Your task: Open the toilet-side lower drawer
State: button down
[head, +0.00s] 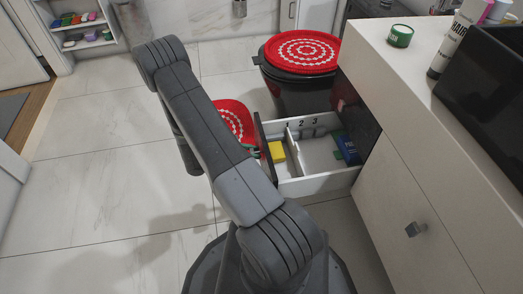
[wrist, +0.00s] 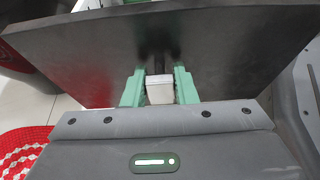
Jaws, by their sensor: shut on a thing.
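The lower drawer (head: 316,184) beside the toilet stands pulled out from the vanity (head: 392,195). Its white inside shows dividers, a yellow block (head: 277,151) and a blue packet (head: 347,148). In the wrist view, the dark drawer front (wrist: 230,50) fills most of the picture. My gripper (wrist: 160,88) has its green fingers on either side of the small pale square handle (wrist: 159,90) and is shut on it. In the head view, my arm hides most of the gripper and the handle.
The dark toilet (head: 300,95) with a red patterned lid cover (head: 303,52) stands just behind the drawer. A red mat (head: 234,118) lies on the floor. Another vanity front has a metal handle (head: 416,229). The tiled floor to the left is clear.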

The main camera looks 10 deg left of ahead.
jog(key=shift+s+a, duration=0.2)
jog(key=shift+a, duration=0.3)
jog(key=c, duration=1.2)
grip_release()
jog(key=shift+o, duration=0.2)
jog(key=p+v, duration=0.3)
jog(key=v, duration=1)
jog(key=shift+a, duration=0.4)
jog(key=shift+s, duration=0.1)
